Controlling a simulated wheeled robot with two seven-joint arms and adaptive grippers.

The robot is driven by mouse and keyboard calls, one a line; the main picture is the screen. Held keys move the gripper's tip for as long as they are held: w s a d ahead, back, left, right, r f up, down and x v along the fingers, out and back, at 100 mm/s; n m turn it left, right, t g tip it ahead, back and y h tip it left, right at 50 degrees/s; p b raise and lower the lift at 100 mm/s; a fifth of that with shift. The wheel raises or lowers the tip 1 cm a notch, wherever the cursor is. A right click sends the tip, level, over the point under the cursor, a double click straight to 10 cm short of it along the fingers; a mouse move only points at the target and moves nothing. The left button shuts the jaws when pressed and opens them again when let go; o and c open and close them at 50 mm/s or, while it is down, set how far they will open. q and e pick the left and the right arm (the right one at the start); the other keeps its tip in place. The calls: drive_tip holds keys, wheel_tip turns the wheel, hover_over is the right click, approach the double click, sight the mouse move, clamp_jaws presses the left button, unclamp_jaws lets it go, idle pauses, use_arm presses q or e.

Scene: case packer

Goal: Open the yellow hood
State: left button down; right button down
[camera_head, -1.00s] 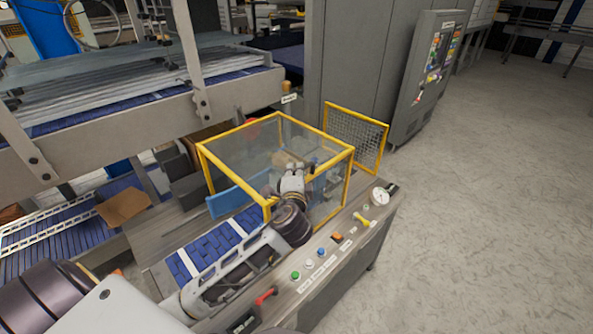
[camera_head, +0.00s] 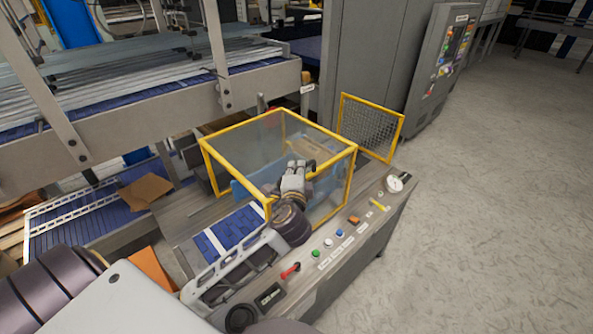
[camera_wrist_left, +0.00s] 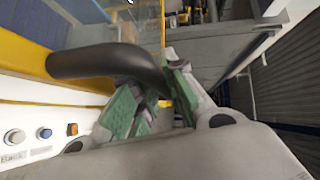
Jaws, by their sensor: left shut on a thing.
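The yellow hood (camera_head: 232,161) is a box of clear panels in a yellow frame. It stands over the machine bed in the middle of the head view. My left gripper (camera_head: 296,166) is at the hood's near right side, at its upper part. In the left wrist view a thick black curved handle (camera_wrist_left: 105,62) runs between the green finger pads of my left gripper (camera_wrist_left: 155,98), which are shut on it. The gripper hides part of the handle. My right gripper does not show.
A console with push buttons (camera_head: 328,243) and a gauge (camera_head: 395,183) runs along the near right side. A yellow-framed mesh panel (camera_head: 371,127) stands behind the hood. A blue conveyor (camera_head: 232,228) lies left of my forearm. Open floor (camera_head: 490,230) is on the right.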

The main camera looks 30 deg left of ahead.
use_arm(q)
drive_tip(key=c, duration=1.5)
unclamp_jaws()
drive_tip(key=shift+o, duration=0.2)
drive_tip(key=v, duration=1.2)
drive_tip(key=shift+f, duration=0.1)
